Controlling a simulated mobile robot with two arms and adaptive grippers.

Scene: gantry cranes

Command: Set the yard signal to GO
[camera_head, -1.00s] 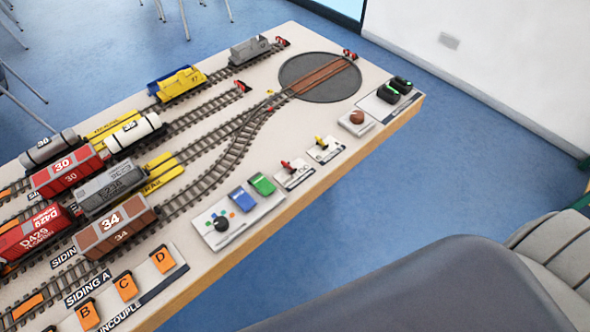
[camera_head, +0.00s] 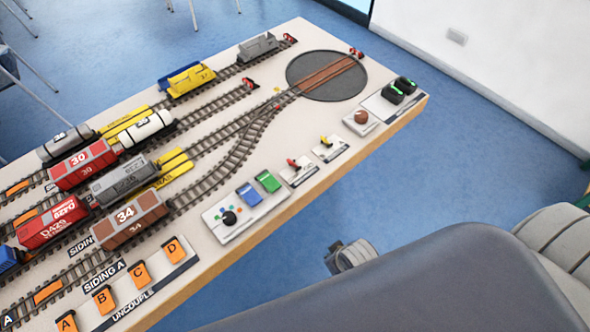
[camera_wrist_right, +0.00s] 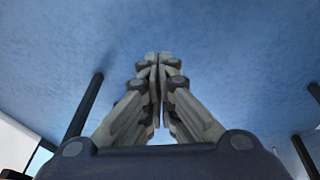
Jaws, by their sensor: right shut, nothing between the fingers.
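No sign reading GO is legible in either view. On the table's near edge is a control panel (camera_head: 240,214) with a black knob (camera_head: 229,218), small coloured dots around it, and a blue button (camera_head: 249,195) and a green button (camera_head: 267,181). To its right are a red lever (camera_head: 294,163) and a yellow lever (camera_head: 326,141) on small plates. My right gripper (camera_wrist_right: 155,60) is shut and empty over blue floor in the right wrist view. A grey gripper-like part (camera_head: 350,256) shows beyond my arm in the head view, off the table. My left gripper is not in view.
The table (camera_head: 190,283) carries tracks with wagons, including a brown wagon (camera_head: 130,220), and several orange uncouple buttons (camera_head: 138,274). A turntable (camera_head: 326,76), a brown round knob (camera_head: 361,117) and black controls (camera_head: 399,90) stand at the right end. Blue floor lies clear beside it.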

